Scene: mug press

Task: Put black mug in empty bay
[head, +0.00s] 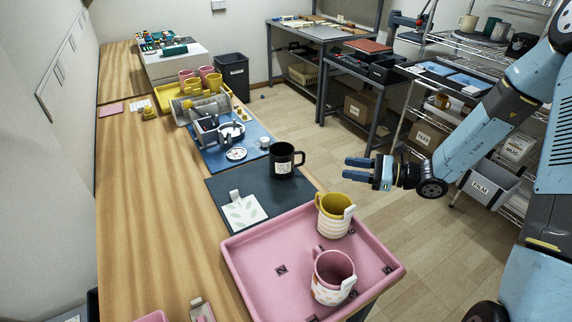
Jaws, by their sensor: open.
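The black mug (281,164) stands upright on a dark mat (225,187), with a white label on its front and its handle to the right. My gripper (350,171) is open and empty, to the right of the mug and apart from it, with its fingers pointing left. The pink tray (240,262) lies in front of the mat. A yellow-and-white mug (332,218) stands in its back right part and a pink-and-white mug (330,285) stands front right. The left part of the tray is bare and shows a dark square mark (281,269).
A white card with a leaf print (243,212) lies on the dark mat, left of the mug. Behind is a blue mat (215,160) with a press-like device (217,130). Pink and yellow mugs (207,77) stand farther back. Open floor lies right of the table.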

